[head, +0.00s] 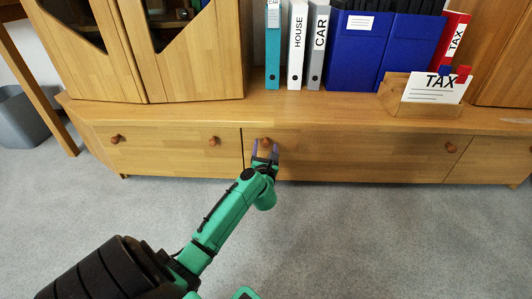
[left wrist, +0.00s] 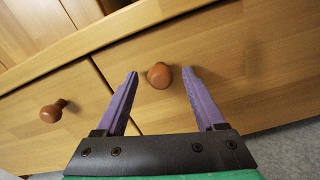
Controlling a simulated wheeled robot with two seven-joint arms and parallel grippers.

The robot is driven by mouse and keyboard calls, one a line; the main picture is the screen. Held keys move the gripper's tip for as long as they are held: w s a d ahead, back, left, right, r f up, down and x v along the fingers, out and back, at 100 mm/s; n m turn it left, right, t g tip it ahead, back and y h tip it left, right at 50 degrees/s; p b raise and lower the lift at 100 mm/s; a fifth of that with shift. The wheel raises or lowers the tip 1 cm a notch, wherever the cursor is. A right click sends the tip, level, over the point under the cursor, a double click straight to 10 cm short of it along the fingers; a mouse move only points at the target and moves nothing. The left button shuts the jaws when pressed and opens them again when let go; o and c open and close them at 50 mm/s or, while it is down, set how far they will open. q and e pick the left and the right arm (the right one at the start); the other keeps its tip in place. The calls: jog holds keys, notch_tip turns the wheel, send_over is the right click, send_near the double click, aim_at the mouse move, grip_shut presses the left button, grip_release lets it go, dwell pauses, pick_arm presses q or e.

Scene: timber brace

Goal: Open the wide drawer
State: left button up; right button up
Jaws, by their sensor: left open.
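The wide drawer (head: 350,155) is the middle front in the low wooden cabinet and sits flush with the fronts beside it. It has a round brown knob (head: 265,141) near its left end and another knob (head: 450,148) near its right end. My left gripper (head: 265,150) is at the left knob, with its purple fingers open. In the left wrist view, that knob (left wrist: 160,75) lies between the two fingertips (left wrist: 160,74), with a gap on each side. I cannot tell how far the tips are from the drawer front. My right gripper is not in view.
A left drawer (head: 165,152) with two knobs adjoins the wide drawer. Binders (head: 297,45) and a wooden box (head: 420,108) with a TAX card stand on the cabinet top. A grey bin (head: 20,118) stands at far left. The carpet (head: 380,240) in front is clear.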

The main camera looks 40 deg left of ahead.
pick_arm(q)
jog(key=shift+w+a, duration=0.1)
grip_shut()
dwell(1.4)
